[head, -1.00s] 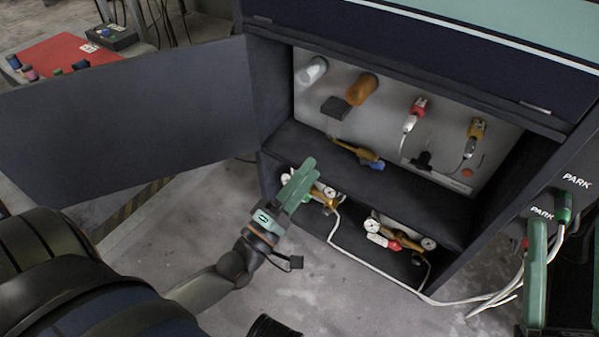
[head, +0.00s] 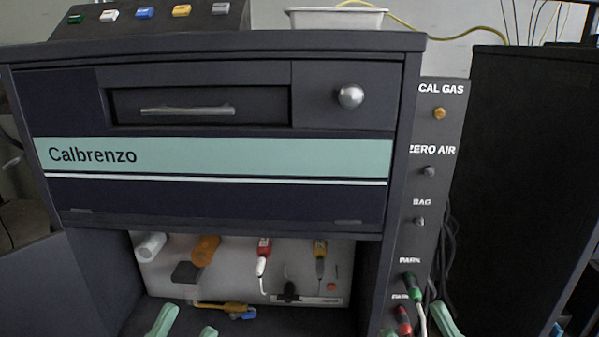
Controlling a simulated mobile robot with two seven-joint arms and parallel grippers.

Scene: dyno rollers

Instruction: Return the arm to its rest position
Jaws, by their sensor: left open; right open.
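My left gripper (head: 185,327) shows at the bottom edge, left of centre, as two pale green fingertips set apart. It is open and nothing shows between them. It is in front of the cabinet's open lower bay. My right gripper (head: 416,327) shows at the bottom edge, right of centre, below the PARK ports. One fingertip is clear and the other barely shows. It is open, and a white cable crosses the view between its tips. Both arms are otherwise out of the picture.
The dark Calbrenzo cabinet (head: 230,210) fills the middle. Its lower bay holds a white cylinder (head: 151,246), an orange cylinder (head: 205,250) and red and yellow connectors. A port panel (head: 433,140) with green and red plugs stands at right. A dark cabinet (head: 520,170) is further right.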

